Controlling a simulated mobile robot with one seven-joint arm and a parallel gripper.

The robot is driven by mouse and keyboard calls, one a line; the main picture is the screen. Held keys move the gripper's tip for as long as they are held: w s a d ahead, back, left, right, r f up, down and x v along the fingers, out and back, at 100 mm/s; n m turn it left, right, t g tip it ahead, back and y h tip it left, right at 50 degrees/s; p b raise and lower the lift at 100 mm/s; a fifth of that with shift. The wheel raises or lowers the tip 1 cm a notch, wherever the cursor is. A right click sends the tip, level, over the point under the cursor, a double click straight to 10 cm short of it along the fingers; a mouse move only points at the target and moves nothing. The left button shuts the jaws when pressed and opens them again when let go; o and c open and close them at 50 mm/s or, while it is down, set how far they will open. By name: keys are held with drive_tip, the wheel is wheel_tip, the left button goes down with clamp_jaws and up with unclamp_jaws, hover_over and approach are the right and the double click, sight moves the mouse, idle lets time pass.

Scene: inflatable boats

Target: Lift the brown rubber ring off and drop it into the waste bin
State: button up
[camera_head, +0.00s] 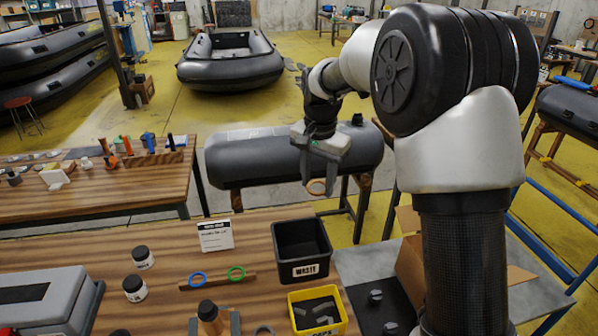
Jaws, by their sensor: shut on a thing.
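My gripper (321,172) points down and is shut on the brown rubber ring (316,191). The ring hangs at the fingertips, clear of the workbench. In the picture it appears above and slightly right of the black waste bin (303,272), apart from it. The bin stands on the wooden bench and has a white label reading "WASTE". Its inside looks dark, and its floor is hard to make out.
A yellow bin (335,293) with grey pieces stands in front of the waste bin. A white card (215,236) and dark jars (134,287) stand to the left.

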drive_tip(key=w+a+f+m+b, duration=0.1)
drive_tip(key=w+a+f, duration=0.1)
drive_tip(key=f, duration=0.7)
drive_tip(key=w+a+f+m+g+b, duration=0.1)
drive_tip(key=w+a+f, duration=0.1)
drive_tip(key=f, duration=0.8)
drive_tip(key=shift+w+m, duration=0.4)
drive_tip(key=shift+w, duration=0.5)
drive_tip(key=o, duration=0.7)
wheel_tip(320, 180, up, 4)
drive_tip(key=shift+f+p, duration=0.1)
drive_tip(key=shift+p, duration=0.7)
